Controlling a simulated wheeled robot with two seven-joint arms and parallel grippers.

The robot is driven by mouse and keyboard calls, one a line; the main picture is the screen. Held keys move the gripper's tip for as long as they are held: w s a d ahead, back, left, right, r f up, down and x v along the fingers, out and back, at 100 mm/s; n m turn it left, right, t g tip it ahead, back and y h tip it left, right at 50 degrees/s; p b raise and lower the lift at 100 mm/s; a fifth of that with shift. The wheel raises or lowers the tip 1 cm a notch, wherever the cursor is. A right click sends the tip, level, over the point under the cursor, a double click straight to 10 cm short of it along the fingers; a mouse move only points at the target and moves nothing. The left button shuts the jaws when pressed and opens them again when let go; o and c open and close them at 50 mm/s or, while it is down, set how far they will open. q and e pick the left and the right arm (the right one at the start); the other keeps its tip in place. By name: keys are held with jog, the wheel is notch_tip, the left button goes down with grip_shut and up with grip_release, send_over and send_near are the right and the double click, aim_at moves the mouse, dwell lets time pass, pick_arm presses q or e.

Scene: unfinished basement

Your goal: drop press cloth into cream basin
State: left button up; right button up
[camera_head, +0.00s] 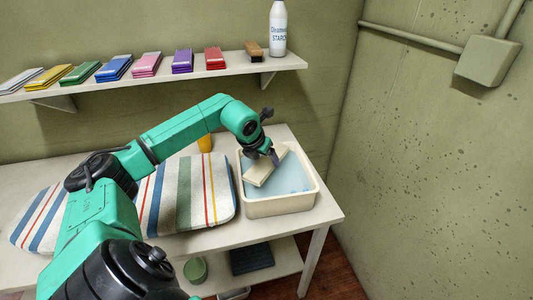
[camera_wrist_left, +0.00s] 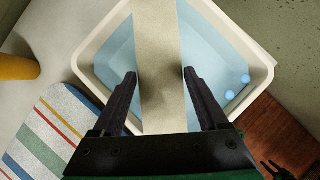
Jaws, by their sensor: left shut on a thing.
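The press cloth (camera_head: 258,171) is a flat cream slab-like piece. My left gripper (camera_head: 274,157) is shut on it and holds it above the cream basin (camera_head: 283,208). In the left wrist view the cloth (camera_wrist_left: 158,70) runs between the two dark fingers of my left gripper (camera_wrist_left: 158,82), over the basin's opening. The basin's rim (camera_wrist_left: 250,47) surrounds pale blue water with a few blue bubbles. The cloth hides part of the water. A dark shape at the lower right of the wrist view may be part of my right gripper; its jaws are not clear.
The basin stands at the right end of a white table (camera_head: 228,243), beside a striped ironing pad (camera_head: 195,195). An orange-yellow object (camera_head: 205,143) stands behind. A wall shelf (camera_head: 190,75) holds folded coloured cloths, a brush (camera_head: 254,50) and a starch bottle (camera_head: 278,30).

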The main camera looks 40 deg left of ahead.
pick_arm(q)
jog(key=shift+x, duration=0.9)
jog(key=shift+s, duration=0.2)
jog(key=o, duration=1.2)
jog(key=shift+s, duration=0.1)
jog(key=shift+o, duration=0.2)
pick_arm(e)
jog(key=shift+w+f, duration=0.2)
jog(key=shift+w, duration=0.35)
jog(key=shift+w+f, duration=0.15)
jog(key=shift+w, duration=0.4)
pick_arm(q)
jog(key=shift+s+r+b, duration=0.1)
jog(key=shift+r+b, duration=0.2)
jog(key=shift+r, duration=0.05)
jog(key=b+v, duration=0.5)
jog(key=v, duration=0.3)
jog(key=shift+s+d, duration=0.1)
jog(key=v, duration=0.5)
jog(key=shift+d+r+b, duration=0.1)
jog(key=shift+r+b, duration=0.25)
pick_arm(e)
notch_tip(320, 180, down, 6)
jog(key=shift+s, duration=0.2)
